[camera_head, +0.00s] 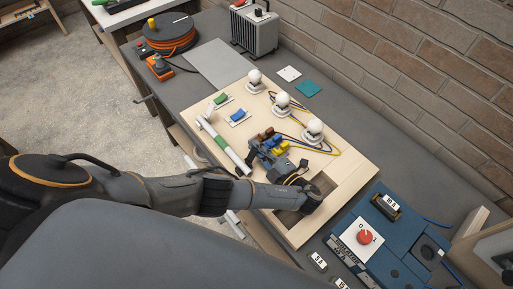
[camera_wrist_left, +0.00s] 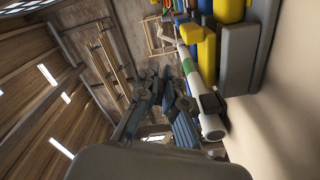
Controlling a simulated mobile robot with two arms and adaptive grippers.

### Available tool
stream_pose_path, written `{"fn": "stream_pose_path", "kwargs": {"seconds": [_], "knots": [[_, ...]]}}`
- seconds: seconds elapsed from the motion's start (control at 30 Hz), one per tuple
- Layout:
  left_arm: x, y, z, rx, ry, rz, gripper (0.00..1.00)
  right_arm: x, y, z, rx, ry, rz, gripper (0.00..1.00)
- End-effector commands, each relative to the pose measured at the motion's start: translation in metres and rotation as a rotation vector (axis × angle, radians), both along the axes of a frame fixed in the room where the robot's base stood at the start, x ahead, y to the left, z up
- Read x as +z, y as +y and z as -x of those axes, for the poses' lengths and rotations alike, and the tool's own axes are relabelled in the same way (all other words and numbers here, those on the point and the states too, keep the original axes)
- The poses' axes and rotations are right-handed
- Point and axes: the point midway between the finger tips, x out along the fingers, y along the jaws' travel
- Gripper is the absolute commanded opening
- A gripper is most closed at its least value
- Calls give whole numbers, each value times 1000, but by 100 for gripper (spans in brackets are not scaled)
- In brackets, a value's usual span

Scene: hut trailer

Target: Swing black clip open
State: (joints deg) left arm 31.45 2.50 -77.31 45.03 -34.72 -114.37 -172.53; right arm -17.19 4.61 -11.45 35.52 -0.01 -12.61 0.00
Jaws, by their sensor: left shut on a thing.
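My left gripper (camera_head: 262,157) is over the wooden board, beside the group of coloured blocks. In the left wrist view its dark, ridged fingers (camera_wrist_left: 162,92) are close together. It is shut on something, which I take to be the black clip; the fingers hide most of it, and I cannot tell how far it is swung. A dark piece (camera_wrist_left: 213,103) shows beside the near end of the white and green tube (camera_wrist_left: 190,75). That tube also lies left of my gripper in the head view (camera_head: 222,145). My right gripper is not in view.
The wooden board (camera_head: 215,85) carries three white bulbs with wires, plus brown and yellow blocks (camera_head: 281,148). Green and blue pieces (camera_head: 237,116) sit at its far left. A blue unit with a red knob (camera_head: 365,237) stands at right. A brick wall runs behind the bench.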

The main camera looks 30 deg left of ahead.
Motion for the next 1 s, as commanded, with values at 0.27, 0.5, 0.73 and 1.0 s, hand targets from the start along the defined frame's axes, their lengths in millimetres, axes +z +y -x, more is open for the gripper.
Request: {"fn": "stream_pose_path", "kwargs": {"seconds": [0.27,0.5,0.73,1.0], "knots": [[-2,-2,-4,-3,70,-32,0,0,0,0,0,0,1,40],[-4,-2,-4,-3,99,-41,0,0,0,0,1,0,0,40],[-5,-2,-4,-3,105,-41,0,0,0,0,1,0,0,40],[-5,-3,-4,-4,106,-40,19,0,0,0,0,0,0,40]]}}
